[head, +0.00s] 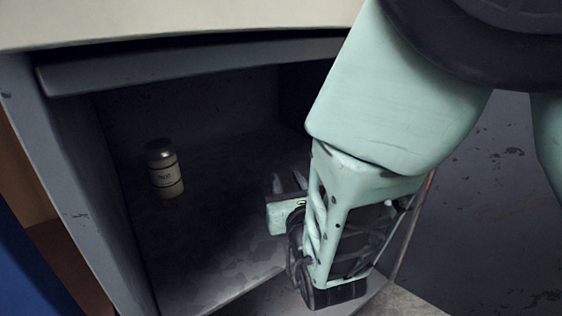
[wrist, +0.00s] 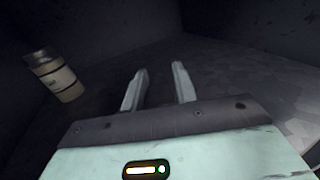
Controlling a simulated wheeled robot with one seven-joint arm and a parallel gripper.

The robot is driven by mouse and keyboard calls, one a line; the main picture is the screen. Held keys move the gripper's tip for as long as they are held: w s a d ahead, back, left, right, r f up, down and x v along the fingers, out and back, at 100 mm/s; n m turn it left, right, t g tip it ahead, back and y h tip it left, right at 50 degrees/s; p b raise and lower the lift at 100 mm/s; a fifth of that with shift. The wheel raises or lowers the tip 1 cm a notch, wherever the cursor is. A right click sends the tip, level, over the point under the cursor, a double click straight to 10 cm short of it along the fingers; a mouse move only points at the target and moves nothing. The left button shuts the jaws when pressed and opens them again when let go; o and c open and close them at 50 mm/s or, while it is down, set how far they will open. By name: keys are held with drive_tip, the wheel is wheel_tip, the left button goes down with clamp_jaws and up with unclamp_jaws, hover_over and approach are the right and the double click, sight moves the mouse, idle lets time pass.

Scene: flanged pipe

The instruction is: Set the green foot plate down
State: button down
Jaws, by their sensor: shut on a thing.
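My gripper (head: 288,180) reaches into a dark grey cabinet compartment (head: 215,120). In the wrist view, its two pale fingers (wrist: 160,70) point into the compartment, with a dark gap between them. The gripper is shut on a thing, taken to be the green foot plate. I cannot make out the plate's shape or colour in the dark between the fingers. No green plate shows apart from my own pale green arm parts.
A labelled jar (head: 164,169) with a dark lid stands upright in the compartment, left of my gripper; it also shows in the wrist view (wrist: 54,76). The compartment's left wall (head: 75,190) and top edge (head: 190,68) bound the opening. Floor between jar and gripper looks clear.

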drive_tip(key=shift+f, duration=0.1)
drive_tip(key=c, duration=1.1)
unclamp_jaws()
